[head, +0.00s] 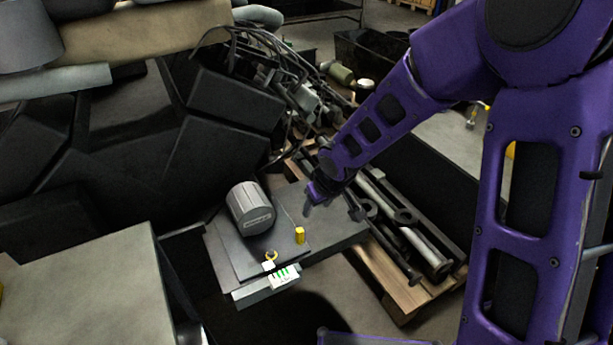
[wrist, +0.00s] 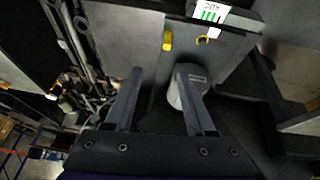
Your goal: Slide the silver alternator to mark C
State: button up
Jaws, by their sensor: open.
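The silver alternator (head: 250,208) is a grey ribbed cylinder on a dark plate (head: 225,258), near the plate's left side. In the wrist view the alternator (wrist: 175,95) shows partly hidden behind the right finger. My gripper (head: 311,205) is to the right of the alternator and apart from it. No mark that I can read as C shows. A yellow ring-shaped mark (head: 270,256) and a small yellow block (head: 300,236) are on the plate's front side.
A white label with green bars (head: 284,277) is at the plate's front edge. A wooden pallet with dark rods (head: 405,245) stands to the right. A dark engine-like mass with cables (head: 235,95) is behind. A grey table (head: 85,285) is at the front left.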

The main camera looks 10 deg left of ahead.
aim_at(300, 230)
jog(key=shift+m+g, duration=0.3)
jog(key=shift+m, duration=0.1)
jog(key=b+x, duration=0.1)
jog(key=x, duration=0.5)
jog(key=a+b+x, duration=0.1)
jog(key=b+x, duration=0.1)
jog(key=x, duration=0.4)
jog(key=b+x, duration=0.1)
jog(key=x, duration=0.6)
jog(key=shift+a+r+b, duration=0.1)
jog(key=shift+a+b, duration=0.15)
jog(key=shift+b, duration=0.1)
grip_shut()
